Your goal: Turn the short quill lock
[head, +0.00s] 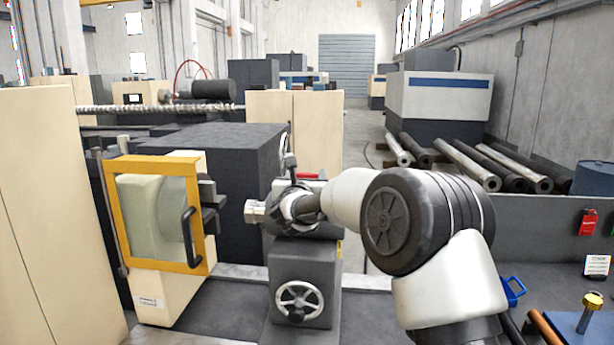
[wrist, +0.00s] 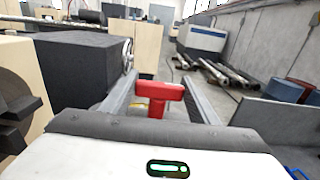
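A red T-shaped handle (wrist: 157,95) stands upright in the middle of the wrist view, between the two grey fingers of my gripper (wrist: 159,82). The fingers are wide apart, with a clear gap on each side of the handle. In the head view a bit of red (head: 307,175) shows just above my gripper (head: 297,203), which is at the top of the grey tailstock (head: 304,262). A thin dark upright lever (head: 290,163) stands beside the red part. I cannot tell for certain which is the short quill lock. My wrist hides much of the tailstock top.
A silver quill end (head: 255,211) points left toward the chuck (head: 210,205). A yellow-framed guard (head: 150,262) stands left of it. A handwheel (head: 299,301) is on the tailstock's front. Round bars (head: 470,165) lie at the back right. A blue tray (head: 570,325) is at the lower right.

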